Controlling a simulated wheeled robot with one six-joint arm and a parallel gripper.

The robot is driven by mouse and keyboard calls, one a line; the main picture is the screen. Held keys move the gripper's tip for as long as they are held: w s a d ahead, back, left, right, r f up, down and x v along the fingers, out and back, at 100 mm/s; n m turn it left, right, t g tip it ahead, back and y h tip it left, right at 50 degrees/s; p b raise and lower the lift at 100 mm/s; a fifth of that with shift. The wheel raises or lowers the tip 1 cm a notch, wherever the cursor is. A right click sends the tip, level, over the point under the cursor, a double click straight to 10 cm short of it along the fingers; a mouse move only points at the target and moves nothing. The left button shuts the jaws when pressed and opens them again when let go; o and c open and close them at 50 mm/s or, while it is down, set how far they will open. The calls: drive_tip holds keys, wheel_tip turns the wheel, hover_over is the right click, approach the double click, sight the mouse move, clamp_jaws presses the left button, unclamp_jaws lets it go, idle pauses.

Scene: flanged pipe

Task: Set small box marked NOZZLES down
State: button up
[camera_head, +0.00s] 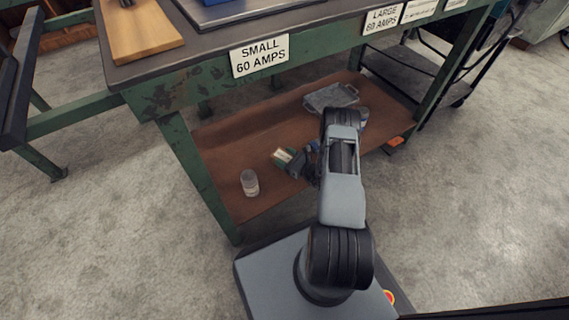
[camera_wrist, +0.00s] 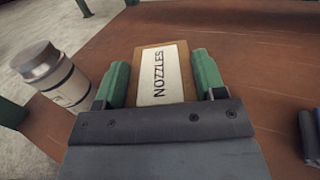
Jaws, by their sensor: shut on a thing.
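The small box marked NOZZLES (camera_wrist: 161,76) is brown with a white label and sits between the two green fingers of my gripper (camera_wrist: 163,84) in the wrist view. My gripper is shut on it. In the head view my gripper (camera_head: 291,160) and the box (camera_head: 283,156) are low over the brown lower shelf (camera_head: 225,148) of the green bench. The box's underside is hidden, so I cannot tell whether it touches the shelf.
A jar with a grey lid (camera_wrist: 52,77) stands left of my gripper; it also shows in the head view (camera_head: 249,183). A grey tray (camera_head: 330,97) lies farther back. Dark cylinders (camera_wrist: 311,135) lie to the right. The bench top (camera_head: 215,45) overhangs the shelf. Bare shelf shows beyond the box.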

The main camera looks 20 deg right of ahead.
sight(285, 161)
drive_tip(key=f, duration=0.1)
drive_tip(key=f+b, duration=0.2)
drive_tip(key=f, duration=0.1)
drive_tip(key=shift+w, duration=0.3)
drive_tip(key=shift+d+r, duration=0.1)
drive_tip(key=shift+r, duration=0.05)
drive_tip(key=o, duration=1.1)
